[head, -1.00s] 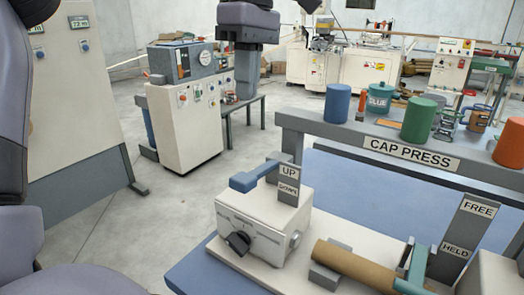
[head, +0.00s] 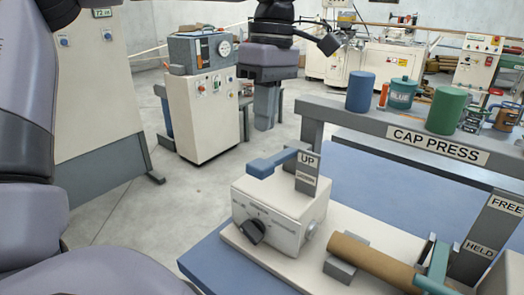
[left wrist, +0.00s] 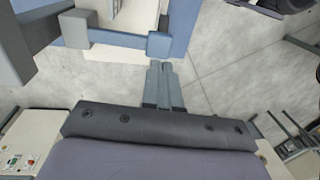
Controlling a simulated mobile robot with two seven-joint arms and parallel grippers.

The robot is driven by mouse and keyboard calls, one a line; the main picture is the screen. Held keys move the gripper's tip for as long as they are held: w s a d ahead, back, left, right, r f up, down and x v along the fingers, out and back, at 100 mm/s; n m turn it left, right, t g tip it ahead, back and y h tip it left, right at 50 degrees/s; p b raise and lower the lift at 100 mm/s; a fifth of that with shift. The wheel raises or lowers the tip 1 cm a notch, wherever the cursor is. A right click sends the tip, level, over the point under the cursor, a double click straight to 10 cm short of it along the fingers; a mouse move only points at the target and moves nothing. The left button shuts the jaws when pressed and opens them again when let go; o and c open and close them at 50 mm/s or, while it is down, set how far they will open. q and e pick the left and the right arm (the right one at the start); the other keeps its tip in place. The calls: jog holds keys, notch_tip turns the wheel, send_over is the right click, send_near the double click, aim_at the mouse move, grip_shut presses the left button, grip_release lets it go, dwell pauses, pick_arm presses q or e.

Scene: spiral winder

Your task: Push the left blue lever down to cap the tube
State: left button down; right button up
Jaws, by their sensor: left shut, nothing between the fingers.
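The left blue lever (head: 262,168) sticks out from the grey UP/DOWN plate (head: 306,176) on the white press box (head: 272,212), level with the UP label. My left gripper (head: 265,125) is shut and empty, fingers pointing down, above the lever's end in the head view. In the left wrist view its fingertips (left wrist: 160,63) are close to the lever's blue end (left wrist: 160,45); I cannot tell whether they touch. A brown tube (head: 372,262) lies on a grey cradle (head: 343,268) right of the box. My right gripper is not in view.
A teal lever (head: 432,268) stands by the FREE/HELD plate (head: 486,238), near HELD. The CAP PRESS beam (head: 350,122) behind carries blue and green cylinders. Open grey floor (head: 150,215) lies left of the blue table (head: 207,262).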

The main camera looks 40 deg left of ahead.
aim_at(260, 163)
pick_arm(q)
jog(key=f, duration=0.4)
jog(key=s+f, duration=0.1)
jog(key=f, duration=0.1)
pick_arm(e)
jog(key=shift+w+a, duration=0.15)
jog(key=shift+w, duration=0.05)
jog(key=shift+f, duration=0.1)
